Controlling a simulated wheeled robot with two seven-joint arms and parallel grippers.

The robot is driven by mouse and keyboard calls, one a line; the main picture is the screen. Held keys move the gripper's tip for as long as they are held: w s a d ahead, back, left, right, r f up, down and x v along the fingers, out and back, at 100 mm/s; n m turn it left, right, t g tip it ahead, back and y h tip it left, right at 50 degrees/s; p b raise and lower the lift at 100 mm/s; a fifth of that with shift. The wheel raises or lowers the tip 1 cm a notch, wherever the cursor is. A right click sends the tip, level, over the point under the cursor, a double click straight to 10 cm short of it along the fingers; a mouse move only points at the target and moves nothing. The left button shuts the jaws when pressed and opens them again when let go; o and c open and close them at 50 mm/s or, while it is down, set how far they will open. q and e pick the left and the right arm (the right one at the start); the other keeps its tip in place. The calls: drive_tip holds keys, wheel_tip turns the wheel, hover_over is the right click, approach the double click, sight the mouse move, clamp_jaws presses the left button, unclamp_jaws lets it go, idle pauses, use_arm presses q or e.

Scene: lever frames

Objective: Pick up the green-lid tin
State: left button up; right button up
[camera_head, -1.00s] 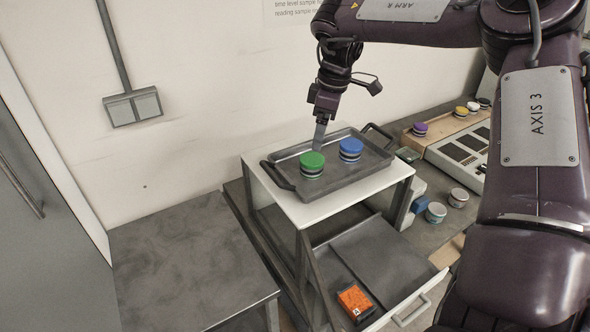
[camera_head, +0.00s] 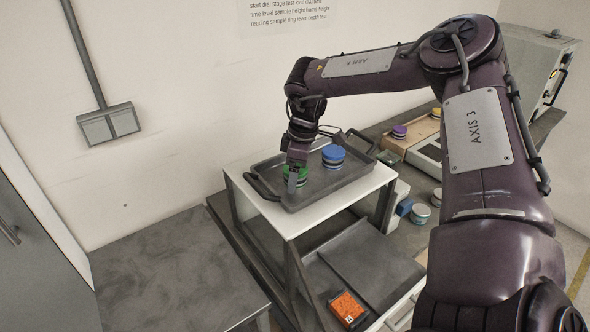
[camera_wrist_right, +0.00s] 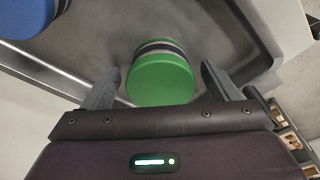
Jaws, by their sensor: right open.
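The green-lid tin (camera_head: 301,173) stands on the dark tray (camera_head: 318,196), partly hidden behind my right gripper in the head view. In the right wrist view the green-lid tin (camera_wrist_right: 161,78) shows its green lid and dark and pale side bands between my fingers. My right gripper (camera_wrist_right: 165,85) is open, one finger on each side of the tin, with a gap visible on both sides. In the head view my right gripper (camera_head: 294,184) is low over the tray's near left part. My left gripper is not in view.
A blue-lid tin (camera_head: 333,155) stands on the tray just right of the green one. The tray has raised rims and handles and rests on a white-topped stand (camera_head: 300,222). An orange box (camera_head: 347,309) lies below. More tins stand at right.

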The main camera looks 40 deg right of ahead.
drive_tip(key=shift+f, duration=0.1)
drive_tip(key=shift+c, duration=0.3)
drive_tip(key=shift+s, duration=0.1)
drive_tip(key=shift+c, duration=1.1)
drive_tip(key=c, duration=0.9)
drive_tip(key=shift+o, duration=0.2)
